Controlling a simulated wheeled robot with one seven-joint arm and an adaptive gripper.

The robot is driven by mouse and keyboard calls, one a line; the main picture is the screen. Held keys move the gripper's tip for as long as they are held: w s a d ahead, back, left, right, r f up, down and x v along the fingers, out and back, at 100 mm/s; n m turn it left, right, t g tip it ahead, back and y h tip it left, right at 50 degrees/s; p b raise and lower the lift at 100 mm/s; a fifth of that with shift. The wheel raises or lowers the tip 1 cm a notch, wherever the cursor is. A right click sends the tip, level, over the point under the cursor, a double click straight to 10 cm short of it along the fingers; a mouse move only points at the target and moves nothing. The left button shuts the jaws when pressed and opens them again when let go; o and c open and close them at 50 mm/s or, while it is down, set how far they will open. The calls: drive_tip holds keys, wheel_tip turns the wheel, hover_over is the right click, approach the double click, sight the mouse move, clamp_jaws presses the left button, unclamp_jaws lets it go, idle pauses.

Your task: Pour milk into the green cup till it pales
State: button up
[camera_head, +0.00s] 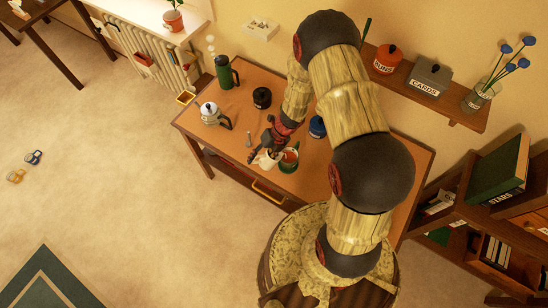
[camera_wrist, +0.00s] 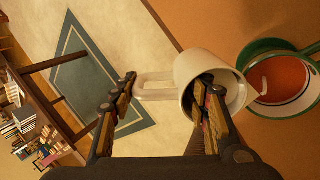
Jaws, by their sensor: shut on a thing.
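The milk jug (camera_wrist: 208,68) is cream white with a looped handle (camera_wrist: 153,84). My gripper (camera_wrist: 160,95) is shut on it at the handle side, and one finger overlaps the jug body. In the wrist view the jug's mouth faces the green cup (camera_wrist: 258,50), its rim close to the cup. The cup has a white inside and holds reddish-brown liquid (camera_wrist: 285,78). A pale streak shows at the cup's near side; I cannot tell whether it is milk. In the head view the jug (camera_head: 267,160) is just left of the cup (camera_head: 290,168).
On the desk (camera_head: 215,150) stand a silver pot (camera_head: 210,115), a green flask (camera_head: 224,72), a black jar (camera_head: 262,97) and a blue container (camera_head: 317,127). A wall shelf (camera_head: 440,100) holds a red tin and a grey box.

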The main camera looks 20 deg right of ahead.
drive_tip(key=shift+d, duration=0.1)
idle(0.4)
drive_tip(key=shift+r+y, duration=0.2)
drive_tip(key=shift+y, duration=0.1)
idle(2.6)
idle(0.8)
drive_tip(key=h+p, duration=0.1)
drive_tip(key=f+h+p, duration=0.1)
drive_tip(key=shift+s+a+f+p, duration=0.15)
drive_tip(key=shift+a+f+p, duration=0.1)
drive_tip(key=shift+p, duration=0.1)
drive_tip(key=shift+f+h+p, duration=0.6)
drive_tip(key=shift+p, duration=0.15)
drive_tip(key=shift+d+f, duration=0.1)
drive_tip(key=shift+f, duration=0.15)
